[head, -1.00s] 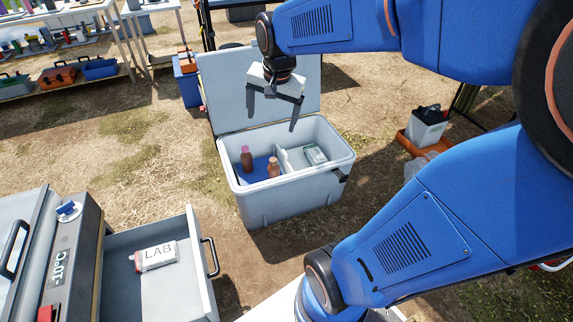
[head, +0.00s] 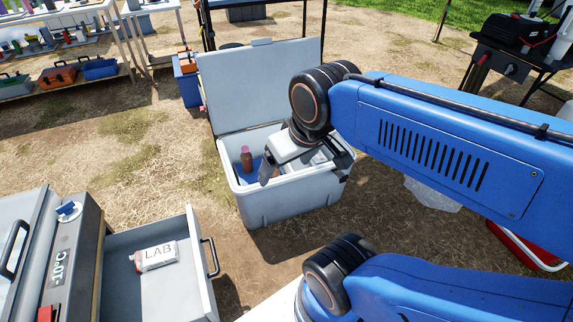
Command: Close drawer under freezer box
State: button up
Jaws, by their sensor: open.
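The grey drawer (head: 172,290) at the lower left is pulled open under the freezer box (head: 60,262), which shows "-10°C" on its front. The drawer's dark handle (head: 211,257) is on its right-hand front panel. A bottle labelled LAB (head: 156,256) lies inside the drawer. My gripper (head: 305,178) is open and empty, over the front right of the open cooler, up and right of the drawer and apart from it. My arm hides part of the cooler's inside.
The cooler (head: 285,203) stands on the ground with its lid (head: 262,85) up; a brown bottle (head: 247,160) is in it. Bare ground lies between cooler and drawer. A red cooler (head: 525,248) is at the right. Shelves (head: 70,75) stand at the back left.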

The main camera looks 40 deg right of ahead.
aim_at(180, 291)
jog(key=i+l+u, duration=0.1)
jog(key=l+u, duration=0.35)
jog(key=u, duration=0.25)
jog(key=l+u, duration=0.35)
jog(key=k+j+z, duration=0.15)
jog(key=k+j, duration=0.2)
jog(key=k+j+z, duration=0.15)
jog(key=k, duration=0.35)
jog(key=j, duration=0.1)
